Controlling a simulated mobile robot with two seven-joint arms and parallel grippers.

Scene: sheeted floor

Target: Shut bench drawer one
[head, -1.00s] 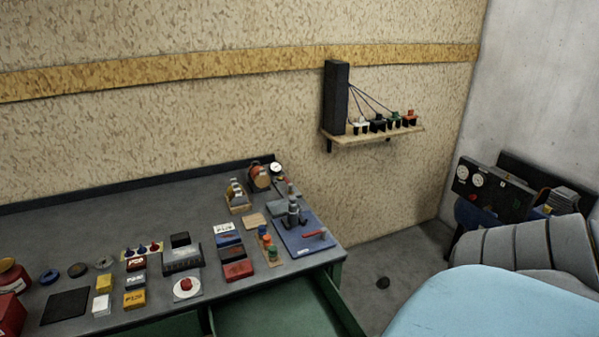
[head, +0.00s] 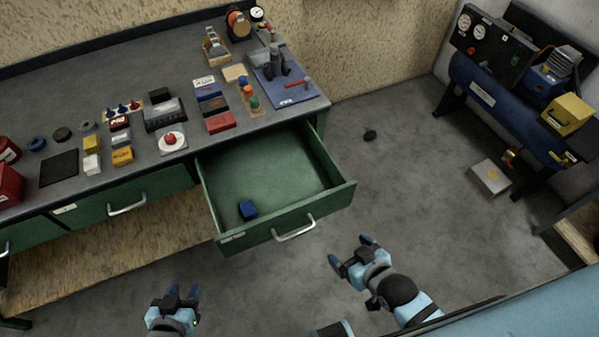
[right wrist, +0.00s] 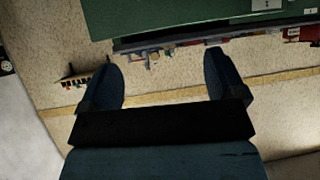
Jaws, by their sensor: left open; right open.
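In the head view a green bench drawer (head: 285,226) at the bench's right end is pulled out, with a silver bar handle (head: 295,229) on its front. My left gripper (head: 182,292) is open and empty, lower left of the drawer. The right wrist view shows the open right fingers (right wrist: 166,75) with nothing between them.
A closed green drawer (head: 125,205) is to the left. The grey bench top (head: 60,105) carries several small items. The floor right of the open drawer is mostly clear.

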